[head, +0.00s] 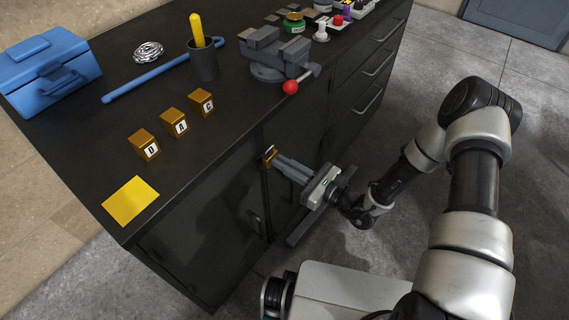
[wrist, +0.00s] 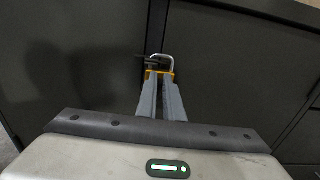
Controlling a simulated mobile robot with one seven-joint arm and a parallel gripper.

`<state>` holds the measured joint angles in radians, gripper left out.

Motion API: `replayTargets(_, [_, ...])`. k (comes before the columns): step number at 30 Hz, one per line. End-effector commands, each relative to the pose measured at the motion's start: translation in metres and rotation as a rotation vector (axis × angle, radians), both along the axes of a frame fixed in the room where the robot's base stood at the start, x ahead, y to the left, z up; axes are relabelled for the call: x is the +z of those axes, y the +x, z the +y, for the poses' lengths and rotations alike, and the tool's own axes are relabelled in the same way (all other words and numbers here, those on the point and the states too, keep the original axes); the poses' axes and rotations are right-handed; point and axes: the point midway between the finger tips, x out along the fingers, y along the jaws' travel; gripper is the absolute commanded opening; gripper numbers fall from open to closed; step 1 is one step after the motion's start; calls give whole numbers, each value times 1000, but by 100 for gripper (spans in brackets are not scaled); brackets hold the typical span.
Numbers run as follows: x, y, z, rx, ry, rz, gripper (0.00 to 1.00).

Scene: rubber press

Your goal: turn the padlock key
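A brass padlock (head: 269,157) hangs at the seam between the dark cabinet doors, below the bench top. In the wrist view, the yellow edge of its body (wrist: 160,72) and its silver shackle (wrist: 161,60) show just beyond my fingertips. My gripper (head: 277,162) points at the padlock's near face, with its tips right at it. In the wrist view my two grey fingers (wrist: 160,80) are close together, with a narrow gap between them. The key is not visible; the fingers may hide it. I cannot tell whether they hold it.
The bench top (head: 105,105) carries three brass blocks marked D, A and C, a yellow sheet (head: 130,200), a blue toolbox (head: 45,68) and a vise (head: 275,55) with a red-knobbed handle. Drawers (head: 365,65) stand to the right. Open floor lies right of the cabinet.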

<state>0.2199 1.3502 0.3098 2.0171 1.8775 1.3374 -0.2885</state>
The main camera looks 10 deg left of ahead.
Motion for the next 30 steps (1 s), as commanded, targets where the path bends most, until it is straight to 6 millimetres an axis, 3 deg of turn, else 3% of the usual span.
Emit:
replayTargets(14, [1, 2, -1, -2, 51, 123, 0])
replayTargets(30, [-1, 6, -3, -2, 238, 577, 0])
